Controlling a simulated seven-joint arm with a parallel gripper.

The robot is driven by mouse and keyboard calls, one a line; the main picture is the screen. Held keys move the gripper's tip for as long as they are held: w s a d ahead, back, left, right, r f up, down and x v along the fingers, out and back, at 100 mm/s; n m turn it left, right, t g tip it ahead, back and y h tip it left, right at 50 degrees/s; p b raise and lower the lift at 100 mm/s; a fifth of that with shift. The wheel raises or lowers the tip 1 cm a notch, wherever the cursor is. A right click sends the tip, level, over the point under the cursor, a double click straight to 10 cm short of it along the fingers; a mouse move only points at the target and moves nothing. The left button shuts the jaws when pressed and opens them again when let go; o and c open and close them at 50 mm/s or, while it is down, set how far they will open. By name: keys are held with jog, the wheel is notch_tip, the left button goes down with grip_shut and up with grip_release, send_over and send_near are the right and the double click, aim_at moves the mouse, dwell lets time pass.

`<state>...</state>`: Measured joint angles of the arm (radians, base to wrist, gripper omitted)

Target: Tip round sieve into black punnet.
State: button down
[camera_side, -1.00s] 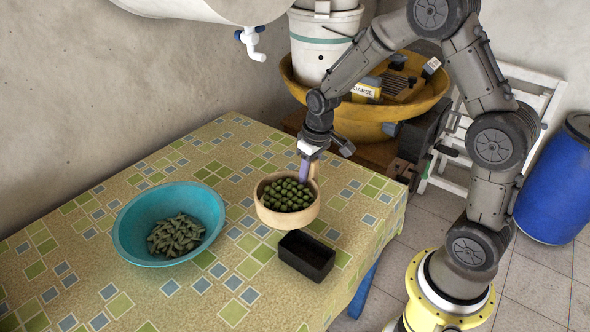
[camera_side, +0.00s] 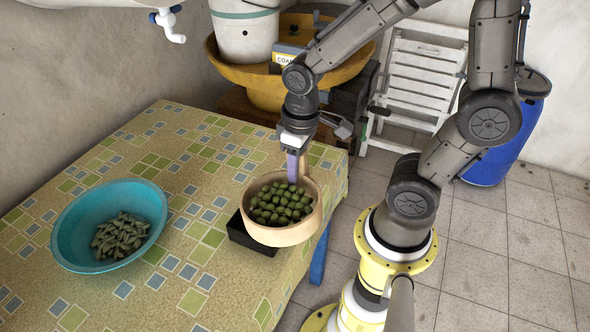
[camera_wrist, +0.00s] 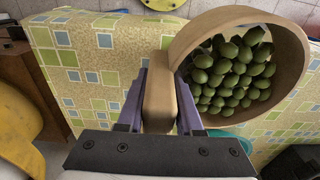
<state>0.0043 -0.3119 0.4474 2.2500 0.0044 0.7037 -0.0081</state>
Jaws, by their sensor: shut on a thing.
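The round sieve (camera_side: 284,234) is a pale wooden hoop full of green, olive-like fruit (camera_side: 281,203). My gripper (camera_side: 293,166) is shut on its handle; in the wrist view the purple fingers (camera_wrist: 160,105) sit on both sides of the wooden handle (camera_wrist: 159,88). The sieve hangs above the table, its opening facing mostly up, and the fruit is inside.
A teal bowl (camera_side: 75,215) with grey-green pods stands left on the patterned table (camera_side: 190,305). Behind the table are a large yellow bowl (camera_side: 232,65) and a white bucket (camera_side: 245,38). A folded white chair (camera_side: 420,75) and blue barrel (camera_side: 505,140) are at right.

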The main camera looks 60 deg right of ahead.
aim_at(283, 175)
jog(key=g, duration=0.4)
jog(key=shift+w+f, duration=0.3)
jog(key=shift+f, duration=0.05)
jog(key=g, duration=0.2)
jog(key=w+f+g, duration=0.1)
jog(key=shift+g, duration=0.4)
jog(key=shift+w+f+g, duration=0.15)
jog(key=shift+w+g, duration=0.25)
jog(key=shift+g, duration=0.6)
jog(key=shift+w+f+g, duration=0.15)
jog(key=shift+w+g, duration=0.2)
jog(key=shift+g, duration=0.65)
